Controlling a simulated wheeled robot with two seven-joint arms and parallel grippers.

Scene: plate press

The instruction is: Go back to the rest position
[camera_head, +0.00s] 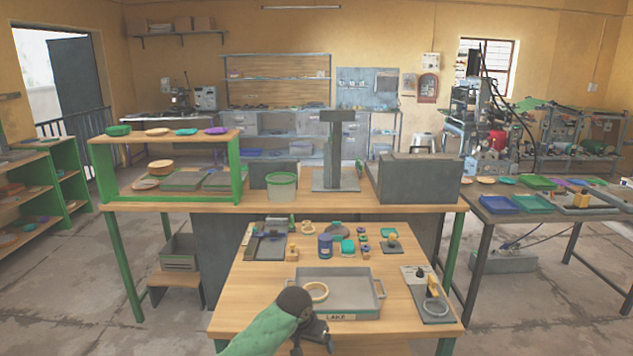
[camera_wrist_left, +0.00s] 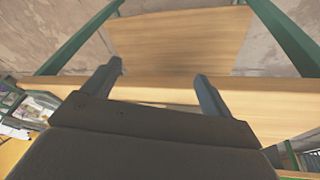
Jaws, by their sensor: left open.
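My left gripper (camera_head: 311,338) is low in the head view, at the front of the small wooden table (camera_head: 240,300), with its green arm coming in from the bottom left. In the left wrist view its two fingers (camera_wrist_left: 158,88) are apart with nothing between them. Beyond the fingers there is a wooden board (camera_wrist_left: 180,40) and a wooden edge. A grey tray (camera_head: 362,287) labelled LAKE lies just past the gripper, with a tan ring (camera_head: 317,292) at its left side, near the gripper. My right gripper does not show.
A grey fixture with a ring (camera_head: 431,300) stands right of the tray. A blue jar (camera_head: 325,246) and several small parts lie behind it. A grey press stand (camera_head: 336,160), a green-rimmed bucket (camera_head: 281,187) and a grey block (camera_head: 416,178) stand on the bench behind.

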